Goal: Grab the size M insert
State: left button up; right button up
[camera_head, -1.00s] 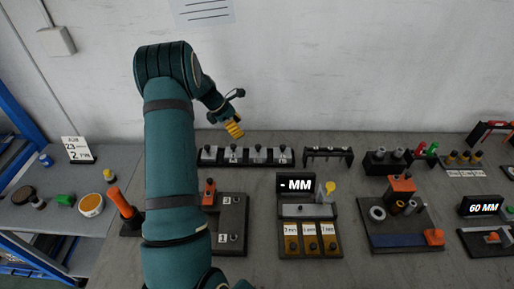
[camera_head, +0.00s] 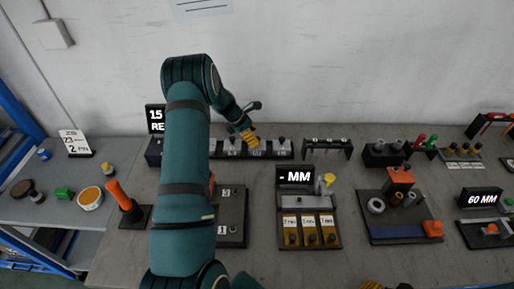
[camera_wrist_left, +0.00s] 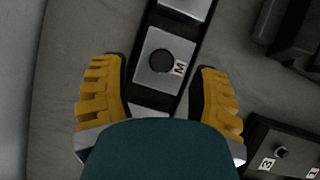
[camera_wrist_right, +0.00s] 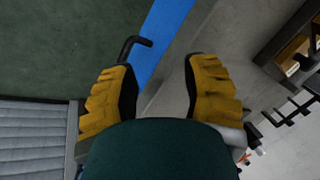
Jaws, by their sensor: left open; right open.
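The size M insert (camera_wrist_left: 148,76) is a light metal block with a dark round knob and a letter M label, seated in a dark rack (camera_wrist_left: 186,60) with other blocks. In the left wrist view my left gripper (camera_wrist_left: 158,66) is open, with its yellow fingers apart on either side of the M block and nothing held. In the head view the left gripper (camera_head: 249,138) hangs over the row of inserts and partly hides it, so I cannot tell the M block there. My right gripper (camera_wrist_right: 160,66) is open and empty, away from the rack.
A bracket rack (camera_head: 327,144) stands right of the insert row. A dark display (camera_head: 155,118) is left of the row. The wall is close behind.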

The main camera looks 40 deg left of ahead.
pick_arm(q)
jog(key=x, duration=0.3)
jog(key=shift+d, duration=0.1)
jog(key=shift+r, duration=0.15)
grip_shut()
